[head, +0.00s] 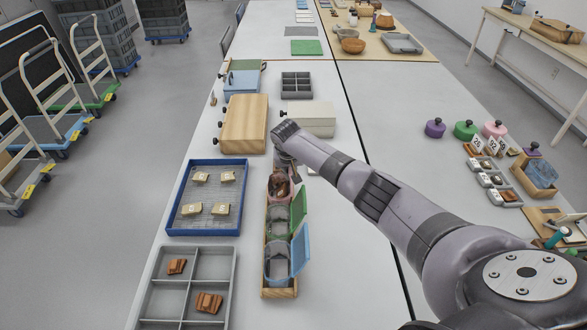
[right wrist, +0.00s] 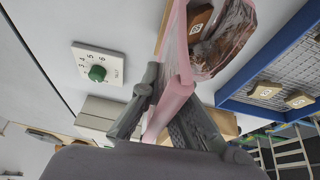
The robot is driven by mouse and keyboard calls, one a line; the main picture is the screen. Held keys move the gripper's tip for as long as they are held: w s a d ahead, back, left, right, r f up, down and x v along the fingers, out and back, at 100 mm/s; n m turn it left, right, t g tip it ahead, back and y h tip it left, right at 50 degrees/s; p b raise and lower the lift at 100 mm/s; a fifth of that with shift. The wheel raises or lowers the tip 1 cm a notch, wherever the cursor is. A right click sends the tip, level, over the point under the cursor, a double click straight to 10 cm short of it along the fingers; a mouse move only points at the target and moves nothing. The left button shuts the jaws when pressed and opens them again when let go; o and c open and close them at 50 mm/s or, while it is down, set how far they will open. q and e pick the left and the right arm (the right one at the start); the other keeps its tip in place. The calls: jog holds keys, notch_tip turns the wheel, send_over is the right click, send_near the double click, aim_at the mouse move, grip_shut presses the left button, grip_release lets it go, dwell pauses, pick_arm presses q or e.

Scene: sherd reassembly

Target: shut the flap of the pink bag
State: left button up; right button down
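The pink bag (head: 279,185) stands open at the far end of a narrow wooden rack, with brown sherds (head: 280,182) inside. In the right wrist view the bag (right wrist: 198,74) shows its brown contents through a clear part. Its pink flap (right wrist: 173,97) stands up and runs between the fingers of my right gripper (right wrist: 163,92). The fingers lean together and appear closed on the flap. In the head view my right gripper (head: 287,163) is at the bag's far end, partly hidden by its arm. My left gripper is not in view.
Green (head: 278,222) and blue (head: 277,262) bags stand nearer in the same rack, flaps up on the right. A wooden box (head: 245,124) and a pale box (head: 312,118) stand beyond.

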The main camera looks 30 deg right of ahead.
jog(key=shift+w+a+f+g+h+b, duration=0.1)
jog(key=shift+a+g+h+b, duration=0.15)
jog(key=shift+h, duration=0.15)
jog(key=shift+w+a+g+h+b, duration=0.1)
jog(key=shift+g+h+b, duration=0.15)
jog(key=shift+h, duration=0.15)
jog(key=c, duration=2.3)
grip_release()
jog(key=o, duration=0.5)
jog(key=shift+c, duration=0.2)
jog(key=v, duration=1.2)
jog(key=shift+c, duration=0.5)
